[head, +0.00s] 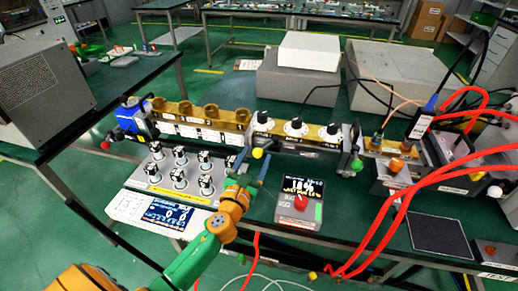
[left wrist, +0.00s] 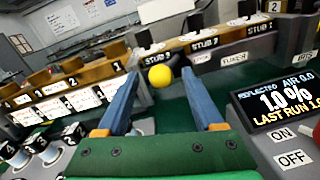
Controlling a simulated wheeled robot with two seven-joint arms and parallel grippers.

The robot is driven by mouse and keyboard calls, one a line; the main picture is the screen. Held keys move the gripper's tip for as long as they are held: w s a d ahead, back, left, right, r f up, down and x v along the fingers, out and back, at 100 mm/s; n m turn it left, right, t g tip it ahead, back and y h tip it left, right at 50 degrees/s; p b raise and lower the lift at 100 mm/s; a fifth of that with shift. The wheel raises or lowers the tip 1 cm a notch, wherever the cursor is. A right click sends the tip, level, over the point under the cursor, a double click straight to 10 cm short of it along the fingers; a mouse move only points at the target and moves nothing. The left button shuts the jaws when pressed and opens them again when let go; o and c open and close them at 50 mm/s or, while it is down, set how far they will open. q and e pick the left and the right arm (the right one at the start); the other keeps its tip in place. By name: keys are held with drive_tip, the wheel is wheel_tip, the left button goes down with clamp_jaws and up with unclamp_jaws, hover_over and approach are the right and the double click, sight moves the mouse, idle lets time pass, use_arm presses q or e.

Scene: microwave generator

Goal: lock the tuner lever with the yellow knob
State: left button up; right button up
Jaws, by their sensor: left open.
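The yellow knob (head: 257,153) is a small ball at the front of the brass tuner section (head: 290,124), which carries several black-and-white stub dials. In the left wrist view the yellow knob (left wrist: 160,75) appears between my fingertips, with the plates marked STUB and TUNER behind it. My left gripper (head: 252,168) is open, its two blue fingers on either side of the knob's line of sight. I cannot tell whether the fingers have reached the knob, and no contact shows. The lever behind the knob is mostly hidden. My right gripper is not in view.
A meter box (head: 300,196) with a red button stands right of my gripper; its screen reads 1.0%. A panel of several knobs (head: 182,172) lies to the left. Red cables (head: 395,200) cross the bench at right. A dark pad (head: 438,235) lies at the front right.

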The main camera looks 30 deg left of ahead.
sight(266, 147)
use_arm(q)
drive_tip(key=shift+w+a+f, duration=0.1)
drive_tip(key=shift+w+a, duration=0.05)
drive_tip(key=shift+w, duration=0.65)
drive_tip(key=shift+w+a+f, duration=0.1)
drive_tip(key=shift+w, duration=0.65)
drive_tip(key=shift+s+r, duration=0.1)
drive_tip(key=shift+s, duration=0.05)
drive_tip(key=shift+c, duration=0.7)
drive_tip(key=shift+d, duration=0.1)
clamp_jaws()
drive_tip(key=shift+r, duration=0.3)
